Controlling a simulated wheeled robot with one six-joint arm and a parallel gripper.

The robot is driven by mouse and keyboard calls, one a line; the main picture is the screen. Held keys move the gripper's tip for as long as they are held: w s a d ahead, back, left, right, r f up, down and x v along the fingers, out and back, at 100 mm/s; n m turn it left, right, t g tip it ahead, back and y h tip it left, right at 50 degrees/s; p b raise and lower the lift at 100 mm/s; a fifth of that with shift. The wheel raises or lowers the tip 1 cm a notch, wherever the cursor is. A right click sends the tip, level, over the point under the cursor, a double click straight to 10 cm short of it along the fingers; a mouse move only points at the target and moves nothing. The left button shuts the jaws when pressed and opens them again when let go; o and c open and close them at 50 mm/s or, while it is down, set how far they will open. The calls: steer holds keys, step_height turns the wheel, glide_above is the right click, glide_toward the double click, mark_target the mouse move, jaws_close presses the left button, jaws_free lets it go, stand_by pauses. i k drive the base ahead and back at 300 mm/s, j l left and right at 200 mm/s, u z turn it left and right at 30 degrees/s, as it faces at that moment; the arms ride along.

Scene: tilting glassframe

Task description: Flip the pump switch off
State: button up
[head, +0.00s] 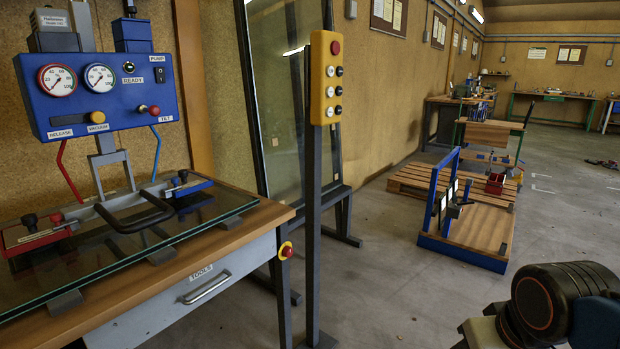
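The pump switch (160,75) is a small black rocker at the upper right of a blue control panel (110,117), just under a label reading PUMP. It is too small to tell which way it is set. My gripper is not in view. Only part of my arm shows, low at the right edge, well away from the panel.
A wooden workbench (175,280) with a glass sheet (120,240) and a lifting frame stands below the panel. A yellow button box (326,78) on a dark post stands to the right. A pallet (400,181) lies beyond open floor.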

mark_target(160, 72)
steer(key=u, duration=1.35)
